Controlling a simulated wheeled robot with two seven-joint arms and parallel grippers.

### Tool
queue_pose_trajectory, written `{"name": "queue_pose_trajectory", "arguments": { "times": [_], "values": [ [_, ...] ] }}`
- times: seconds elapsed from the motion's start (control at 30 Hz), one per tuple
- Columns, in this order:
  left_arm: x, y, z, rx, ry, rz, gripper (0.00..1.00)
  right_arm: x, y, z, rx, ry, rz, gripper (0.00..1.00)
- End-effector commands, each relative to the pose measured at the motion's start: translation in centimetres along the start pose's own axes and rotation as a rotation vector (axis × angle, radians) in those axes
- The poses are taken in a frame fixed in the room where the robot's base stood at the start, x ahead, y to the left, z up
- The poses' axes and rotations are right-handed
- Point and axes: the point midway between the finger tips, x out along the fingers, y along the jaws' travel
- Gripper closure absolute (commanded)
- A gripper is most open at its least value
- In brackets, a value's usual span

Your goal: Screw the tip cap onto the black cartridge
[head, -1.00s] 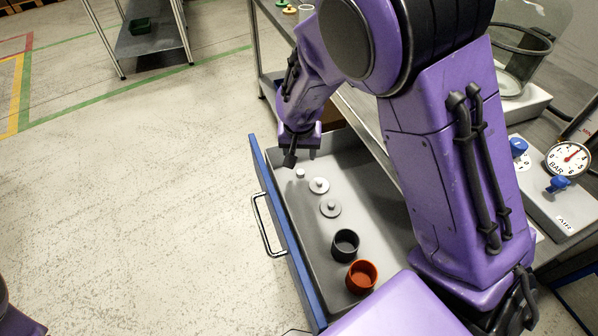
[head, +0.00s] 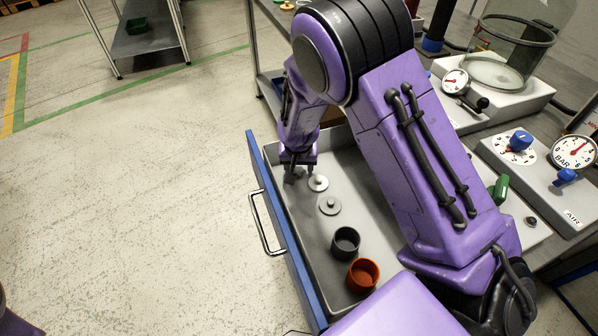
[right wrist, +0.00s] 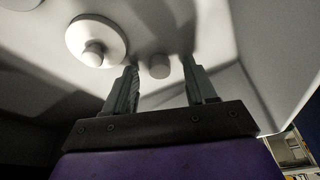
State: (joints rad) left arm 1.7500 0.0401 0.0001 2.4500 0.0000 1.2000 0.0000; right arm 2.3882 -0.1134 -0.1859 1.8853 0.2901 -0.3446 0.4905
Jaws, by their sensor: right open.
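My right gripper (head: 299,172) reaches down into the open grey drawer (head: 370,222), fingers apart. In the right wrist view, a small pale cylindrical piece (right wrist: 159,67), which looks like the tip cap, sits on the drawer floor between and just beyond the open fingertips (right wrist: 160,80). Nothing is held. In the head view the gripper hides this piece. A black upright cylinder with a blue lower part (head: 436,36) stands on the bench at the top; I cannot tell whether it is the black cartridge. My left gripper is not in view.
A white knobbed disc (head: 318,183), a grey disc (head: 329,205), a dark cup (head: 345,243) and an orange cup (head: 362,275) line the drawer. The blue drawer front (head: 285,232) and handle are at left. Gauge panels (head: 545,175) stand right.

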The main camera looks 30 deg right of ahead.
Motion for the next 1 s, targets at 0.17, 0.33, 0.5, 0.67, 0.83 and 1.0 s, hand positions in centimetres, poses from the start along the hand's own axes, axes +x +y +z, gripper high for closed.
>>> {"name": "queue_pose_trajectory", "arguments": {
  "times": [0.17,0.33,0.5,0.67,0.83,1.0],
  "values": [
    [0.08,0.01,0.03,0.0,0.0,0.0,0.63,0.62,0.02,-0.02,0.001,0.001,0.0,0.44],
    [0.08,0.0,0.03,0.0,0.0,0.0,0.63,0.59,0.02,-0.02,0.001,0.001,0.0,0.44],
    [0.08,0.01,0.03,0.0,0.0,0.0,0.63,0.58,0.02,-0.01,0.001,0.0,0.0,0.8],
    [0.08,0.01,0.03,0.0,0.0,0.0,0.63,0.57,0.02,-0.01,0.001,0.0,0.0,1.0],
    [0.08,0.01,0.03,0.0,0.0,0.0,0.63,0.57,0.02,-0.01,0.001,0.0,0.0,1.0],
    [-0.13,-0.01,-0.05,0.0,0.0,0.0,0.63,-0.23,-0.02,-0.28,0.001,0.002,-0.001,1.0]
  ]
}}
